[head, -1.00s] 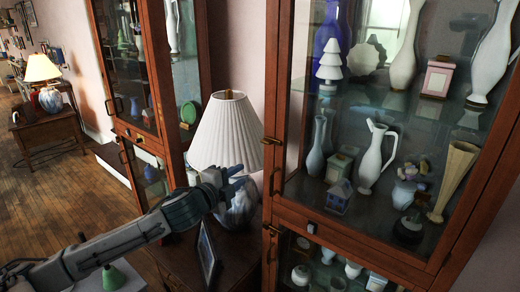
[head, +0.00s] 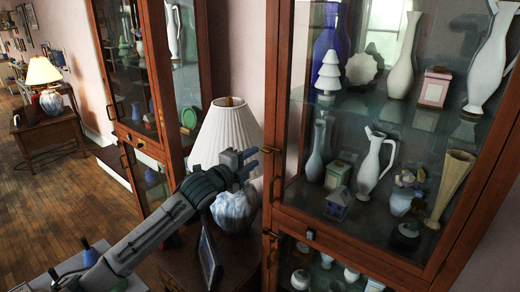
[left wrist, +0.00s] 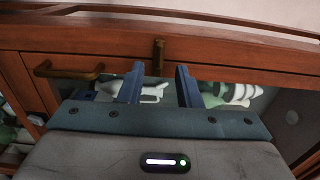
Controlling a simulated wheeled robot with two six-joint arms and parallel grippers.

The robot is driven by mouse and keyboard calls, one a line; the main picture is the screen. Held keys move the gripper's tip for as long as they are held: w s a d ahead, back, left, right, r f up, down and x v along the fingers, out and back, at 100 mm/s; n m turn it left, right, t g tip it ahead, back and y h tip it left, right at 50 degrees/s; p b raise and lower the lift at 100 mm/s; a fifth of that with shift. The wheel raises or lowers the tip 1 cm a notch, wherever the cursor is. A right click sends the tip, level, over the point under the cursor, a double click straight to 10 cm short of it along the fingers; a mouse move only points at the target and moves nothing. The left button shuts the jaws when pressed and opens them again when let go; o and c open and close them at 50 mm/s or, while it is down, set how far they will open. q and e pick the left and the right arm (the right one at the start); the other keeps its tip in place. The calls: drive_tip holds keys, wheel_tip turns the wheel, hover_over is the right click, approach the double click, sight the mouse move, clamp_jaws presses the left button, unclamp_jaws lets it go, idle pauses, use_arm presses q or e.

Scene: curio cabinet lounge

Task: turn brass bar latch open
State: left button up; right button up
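The brass bar latch (head: 270,149) sits on the left upright of the right-hand glass cabinet, looking roughly horizontal in the head view. In the left wrist view the latch (left wrist: 158,56) is a short bar upright in the picture, lying across the wooden frame's seam. My left gripper (head: 250,158) is just left of the latch. In the left wrist view its blue-grey fingers (left wrist: 160,85) are apart, with nothing between them. The latch lies ahead of the gap between them; I see no contact. My right gripper is not in view.
A brass pull handle (left wrist: 69,70) is beside the latch on the door frame. Behind my left arm stand a pleated lamp (head: 227,133) and a picture frame (head: 209,258) on a side table. Vases and figurines stand behind the cabinet's glass (head: 335,160).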

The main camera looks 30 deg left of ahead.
sight(264, 151)
use_arm(q)
drive_tip(key=w+p, duration=0.1)
drive_tip(key=w, duration=0.3)
drive_tip(key=shift+w+d, duration=0.15)
drive_tip(key=shift+w, duration=0.05)
drive_tip(key=shift+w+p, duration=0.3)
drive_tip(key=shift+w, duration=0.2)
clamp_jaws()
